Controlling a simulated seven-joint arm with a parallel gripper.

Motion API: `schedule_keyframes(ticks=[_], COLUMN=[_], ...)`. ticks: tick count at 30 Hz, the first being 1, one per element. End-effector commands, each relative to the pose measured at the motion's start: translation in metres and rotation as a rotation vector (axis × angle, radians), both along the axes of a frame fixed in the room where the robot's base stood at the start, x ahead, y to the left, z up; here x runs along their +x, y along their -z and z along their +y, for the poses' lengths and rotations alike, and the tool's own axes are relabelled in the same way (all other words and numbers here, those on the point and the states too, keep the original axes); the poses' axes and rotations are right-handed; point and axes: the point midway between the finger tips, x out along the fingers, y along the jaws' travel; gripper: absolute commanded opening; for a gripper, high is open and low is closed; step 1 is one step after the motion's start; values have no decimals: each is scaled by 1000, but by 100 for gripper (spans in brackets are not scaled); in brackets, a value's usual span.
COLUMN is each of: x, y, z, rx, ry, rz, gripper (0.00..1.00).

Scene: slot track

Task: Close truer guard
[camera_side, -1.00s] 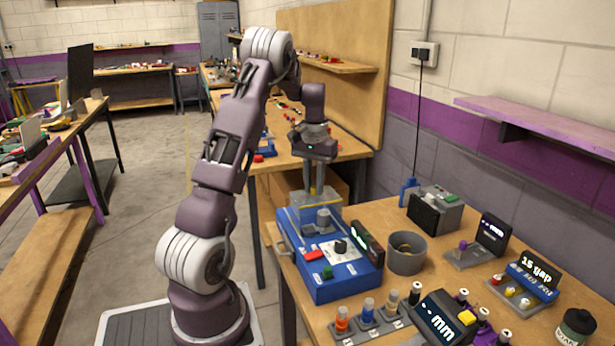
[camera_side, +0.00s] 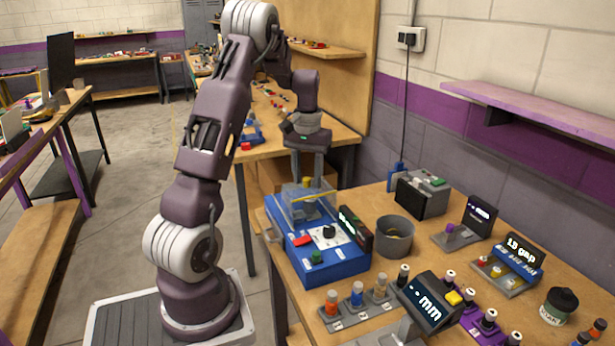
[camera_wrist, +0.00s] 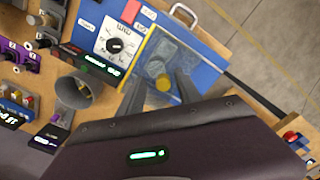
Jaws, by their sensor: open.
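The truer (camera_side: 340,268) is a blue box with a dial, a red button and a green button, on the bench. Its guard (camera_side: 325,207) is a clear cover with a yellow edge, lying down over the rear of the box; it also shows in the wrist view (camera_wrist: 150,48). My gripper (camera_side: 307,180) is open, pointing down over the guard.
A grey cup (camera_side: 395,238) stands right of the truer, with a dark grey box (camera_side: 423,195) behind it. A row of coloured spools (camera_side: 357,300) and a tilted display (camera_side: 433,303) stand in front. A wooden back panel (camera_side: 345,60) rises behind.

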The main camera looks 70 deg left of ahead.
Motion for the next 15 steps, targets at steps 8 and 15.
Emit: schedule_keyframes(ticks=[8,15], x=[1,0], y=[-53,-69], z=[0,0], rx=[3,1], ry=[0,1], rz=[-3,-1], gripper=[41,41])
